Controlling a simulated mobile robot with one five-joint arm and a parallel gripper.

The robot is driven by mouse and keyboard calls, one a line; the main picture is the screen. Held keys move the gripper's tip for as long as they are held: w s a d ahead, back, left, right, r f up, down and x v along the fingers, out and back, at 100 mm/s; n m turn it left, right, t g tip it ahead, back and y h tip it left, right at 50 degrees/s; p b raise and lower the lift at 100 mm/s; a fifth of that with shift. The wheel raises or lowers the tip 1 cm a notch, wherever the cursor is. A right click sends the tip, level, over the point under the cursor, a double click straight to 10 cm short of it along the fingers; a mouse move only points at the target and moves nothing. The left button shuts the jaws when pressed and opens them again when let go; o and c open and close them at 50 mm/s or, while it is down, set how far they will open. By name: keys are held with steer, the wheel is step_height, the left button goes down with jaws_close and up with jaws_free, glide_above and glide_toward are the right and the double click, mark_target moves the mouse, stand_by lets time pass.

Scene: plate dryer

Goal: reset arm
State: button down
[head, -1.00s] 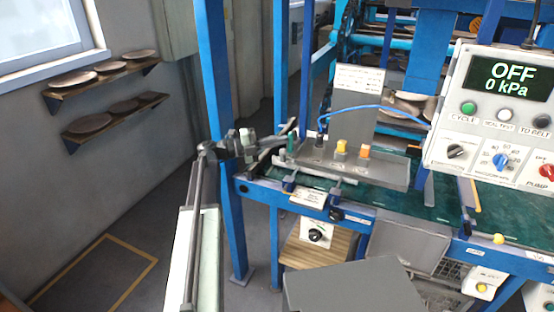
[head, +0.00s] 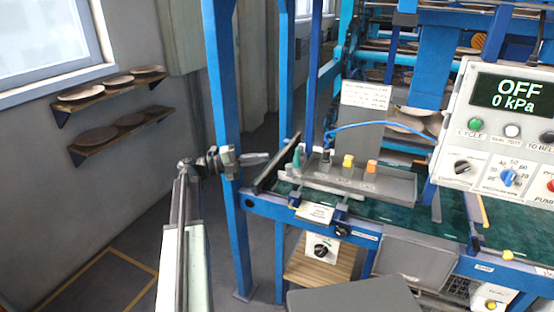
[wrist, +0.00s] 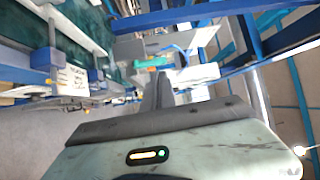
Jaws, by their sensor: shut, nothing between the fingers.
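My gripper (head: 262,158) is at the end of my raised arm in the head view, left of the grey tray and beside the blue upright post. Its fingers are together, pointing right, with nothing between them. In the wrist view the shut fingers (wrist: 159,92) stand in the middle of the picture, above the pale gripper body. The grey tray (head: 395,186) on the machine holds several small coloured pegs, green, black, yellow and orange.
The blue post (head: 222,110) stands close to my arm. A control box (head: 505,125) at the right reads OFF and 0 kPa. Wall shelves (head: 110,90) at the left hold several plates. The green belt (head: 380,210) runs below the tray. Floor at the lower left looks clear.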

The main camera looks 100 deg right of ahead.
steer(key=w, duration=0.5)
steer(key=shift+w, duration=0.2)
